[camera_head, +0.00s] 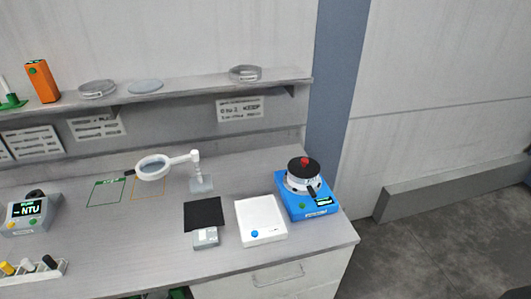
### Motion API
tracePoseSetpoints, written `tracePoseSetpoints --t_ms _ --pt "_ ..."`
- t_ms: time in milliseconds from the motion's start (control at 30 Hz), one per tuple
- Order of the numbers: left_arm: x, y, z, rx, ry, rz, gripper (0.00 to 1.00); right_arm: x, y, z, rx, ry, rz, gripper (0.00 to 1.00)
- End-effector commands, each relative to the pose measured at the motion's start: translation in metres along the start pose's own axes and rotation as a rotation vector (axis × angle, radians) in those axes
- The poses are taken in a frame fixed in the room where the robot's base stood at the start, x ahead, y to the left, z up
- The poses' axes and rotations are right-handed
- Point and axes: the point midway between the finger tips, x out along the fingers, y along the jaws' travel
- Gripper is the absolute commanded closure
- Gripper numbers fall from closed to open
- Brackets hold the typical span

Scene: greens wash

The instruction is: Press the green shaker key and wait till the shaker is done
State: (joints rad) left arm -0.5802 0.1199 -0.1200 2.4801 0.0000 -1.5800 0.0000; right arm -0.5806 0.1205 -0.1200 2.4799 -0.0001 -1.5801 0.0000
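A blue device (307,207), which looks like the shaker, stands near the right end of the bench. A round white vessel (303,186) with a black lid (303,170) and a red knob (304,160) sits on top of it. A small lit display (324,201) shows on its front right side, but its text is too small to read. A small light greenish patch (316,213) lies on its front edge; I cannot tell whether it is the green key or a label. Neither of my grippers shows in this view.
Left of the shaker are a white box (261,219) with a blue button, a black square pad (204,214) and a magnifier (153,167) on a stand. A turbidity meter (28,212) stands far left. A shelf (200,88) runs above.

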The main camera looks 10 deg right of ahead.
Motion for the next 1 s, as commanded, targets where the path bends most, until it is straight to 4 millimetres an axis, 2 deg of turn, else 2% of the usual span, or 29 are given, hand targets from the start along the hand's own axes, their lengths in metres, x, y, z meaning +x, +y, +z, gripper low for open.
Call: tracePoseSetpoints --t_ms 33,167,1000 --pt "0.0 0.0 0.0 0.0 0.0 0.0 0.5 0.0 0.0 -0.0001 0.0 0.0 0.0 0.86" --pt "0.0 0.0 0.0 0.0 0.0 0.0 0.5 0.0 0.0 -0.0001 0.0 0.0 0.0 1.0" --pt "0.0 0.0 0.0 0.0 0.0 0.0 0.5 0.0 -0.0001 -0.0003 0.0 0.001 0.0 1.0"
